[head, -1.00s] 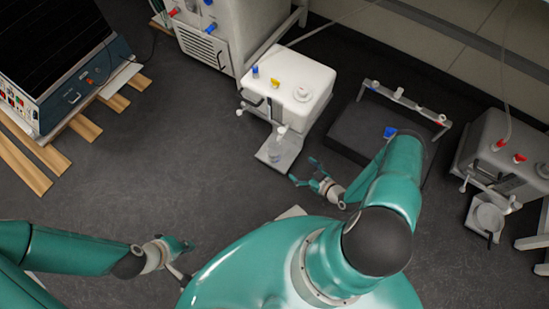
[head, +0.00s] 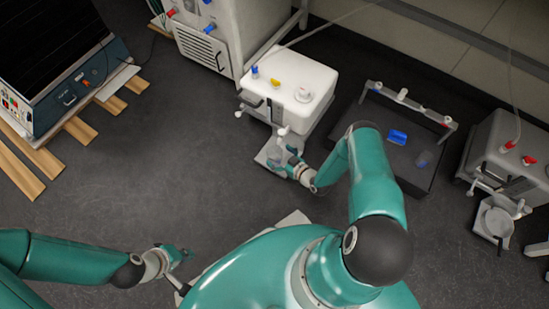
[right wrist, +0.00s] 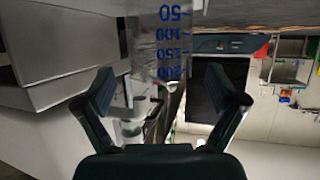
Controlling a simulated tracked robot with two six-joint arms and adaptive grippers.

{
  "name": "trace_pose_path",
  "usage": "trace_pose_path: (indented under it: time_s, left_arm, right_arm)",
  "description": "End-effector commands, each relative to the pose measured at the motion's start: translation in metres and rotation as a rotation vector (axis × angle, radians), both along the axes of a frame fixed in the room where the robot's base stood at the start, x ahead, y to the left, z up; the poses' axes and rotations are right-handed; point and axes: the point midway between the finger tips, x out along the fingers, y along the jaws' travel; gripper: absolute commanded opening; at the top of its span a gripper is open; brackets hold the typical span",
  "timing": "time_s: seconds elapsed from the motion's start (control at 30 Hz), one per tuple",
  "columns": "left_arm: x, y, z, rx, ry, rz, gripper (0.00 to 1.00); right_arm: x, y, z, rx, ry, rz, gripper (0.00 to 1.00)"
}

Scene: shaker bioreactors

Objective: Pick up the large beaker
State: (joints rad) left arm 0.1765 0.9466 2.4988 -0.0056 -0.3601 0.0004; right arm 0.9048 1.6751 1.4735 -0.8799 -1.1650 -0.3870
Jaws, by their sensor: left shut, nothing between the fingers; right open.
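The clear beaker (head: 272,153) stands on the small plate at the front of the white machine in the head view. In the right wrist view the beaker (right wrist: 165,42) fills the upper middle, with blue marks 50 to 200. My right gripper (head: 284,158) is open at the beaker. In the right wrist view the open fingers (right wrist: 160,92) lie to either side of the beaker's line; I cannot tell whether they touch it. My left gripper (head: 184,253) is shut and empty over the floor at lower left.
The white machine (head: 290,88) stands behind the beaker. A black platform (head: 370,140) with a blue item (head: 397,137) and a faint clear vessel (head: 423,160) is to the right. Another machine (head: 508,150) stands at far right. The floor at left centre is clear.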

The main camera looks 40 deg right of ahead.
Motion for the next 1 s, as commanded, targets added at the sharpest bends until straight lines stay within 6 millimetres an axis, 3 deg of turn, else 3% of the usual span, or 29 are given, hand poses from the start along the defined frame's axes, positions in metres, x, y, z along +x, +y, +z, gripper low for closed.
trace_pose_path:
  time_s: [0.03,0.2,0.47,0.9,1.0]
  left_arm:
    - [0.0,0.0,-0.008,0.0,0.0,0.0,0.0]
    - [0.0,0.0,-0.014,0.0,0.0,0.0,0.0]
    - [0.0,0.0,-0.014,0.0,0.0,0.0,0.0]
    - [0.0,0.0,-0.014,0.0,0.0,0.0,0.0]
    - [0.0,0.0,-0.014,0.0,0.0,0.0,0.0]
  right_arm:
    - [0.008,0.003,-0.007,-0.001,-0.001,0.004,0.95]
    - [0.025,0.004,-0.012,-0.001,0.0,0.001,0.95]
    - [0.027,0.004,-0.012,0.002,0.001,-0.001,0.95]
    - [0.026,0.004,-0.012,0.0,0.001,-0.001,0.25]
    - [0.026,0.004,-0.012,0.0,0.001,-0.001,0.25]
